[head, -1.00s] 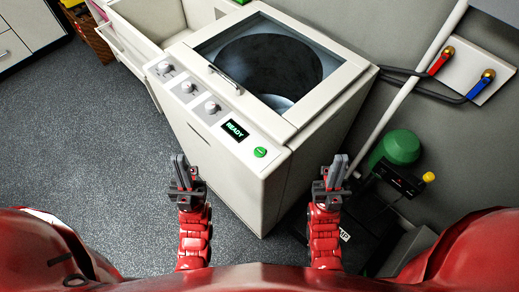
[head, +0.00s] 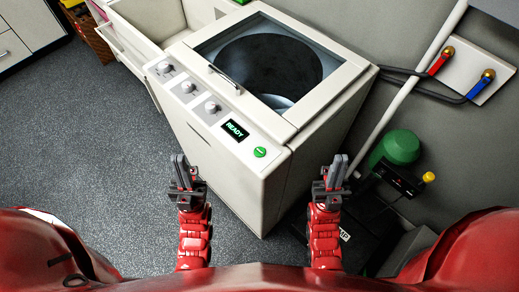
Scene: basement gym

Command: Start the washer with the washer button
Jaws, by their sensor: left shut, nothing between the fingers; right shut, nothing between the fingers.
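The white washer (head: 225,165) stands in the middle, with its lid (head: 268,72) down and a dark drum visible through the glass. My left gripper (head: 181,160) is shut and empty, in front of the washer and left of the button in the picture. My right gripper (head: 337,160) is shut and empty, to the right of the washer's front corner. Neither gripper touches the button.
A red tap (head: 440,62) and a blue tap (head: 481,84) with dark hoses are on the wall at right. A white pipe runs down beside the washer. A green round object (head: 401,147) and dark equipment sit at lower right. Floor (head: 80,130) at left is clear.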

